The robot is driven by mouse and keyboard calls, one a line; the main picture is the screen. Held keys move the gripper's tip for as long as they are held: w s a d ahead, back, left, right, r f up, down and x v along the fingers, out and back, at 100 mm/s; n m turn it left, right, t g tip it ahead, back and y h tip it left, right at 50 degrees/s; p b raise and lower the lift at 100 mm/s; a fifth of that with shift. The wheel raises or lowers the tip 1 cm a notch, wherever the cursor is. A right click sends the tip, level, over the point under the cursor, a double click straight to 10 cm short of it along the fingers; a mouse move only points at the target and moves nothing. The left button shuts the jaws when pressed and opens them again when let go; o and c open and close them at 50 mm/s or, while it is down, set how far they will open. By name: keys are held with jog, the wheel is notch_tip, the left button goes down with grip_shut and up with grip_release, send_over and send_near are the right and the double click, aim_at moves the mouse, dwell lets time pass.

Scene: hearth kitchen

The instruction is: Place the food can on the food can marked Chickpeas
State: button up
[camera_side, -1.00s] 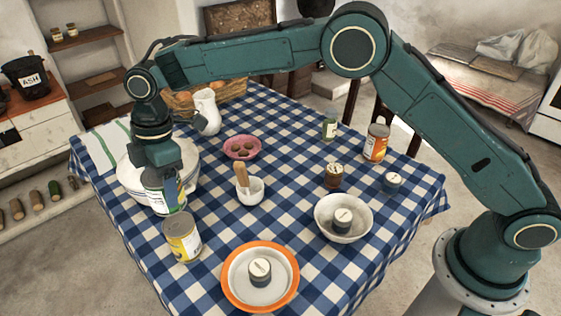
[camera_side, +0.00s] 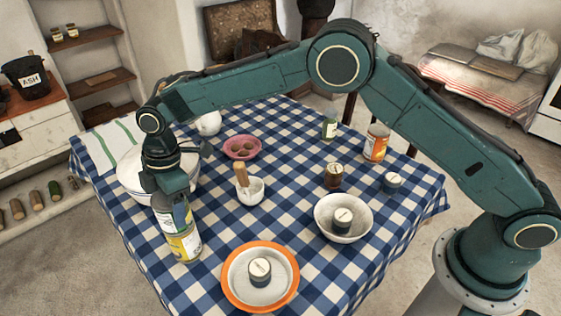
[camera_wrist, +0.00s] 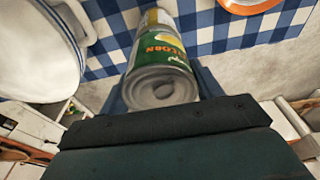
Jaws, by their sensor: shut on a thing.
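My gripper (camera_side: 174,204) is shut on a food can, and its fingers show on both sides of that can in the wrist view (camera_wrist: 162,88). The held food can (camera_wrist: 160,62) has a green label with "CORN" on it and a grey metal lid. In the side view the held can (camera_side: 178,219) is upright, right above a yellow-labelled can (camera_side: 185,246) standing on the table. The two look lined up; I cannot tell whether they touch. The lower can's label is too small to read, and its top is hidden. Part of it shows beyond the held can in the wrist view (camera_wrist: 153,17).
A large white pot (camera_side: 132,178) stands close behind and left of the cans. An orange-rimmed plate (camera_side: 232,290) lies to the right. A mortar (camera_side: 252,191), a white bowl (camera_side: 325,222) and another can (camera_side: 376,143) stand further right. The checked table's front-left edge is close by.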

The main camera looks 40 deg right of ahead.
jog(key=o, duration=1.2)
jog(key=shift+f, duration=0.15)
jog(key=shift+o, duration=0.2)
jog(key=r, duration=0.4)
jog(key=d+r, duration=0.1)
jog(key=r, duration=0.7)
jog(key=shift+d, duration=0.35)
jog(key=shift+r, duration=0.1)
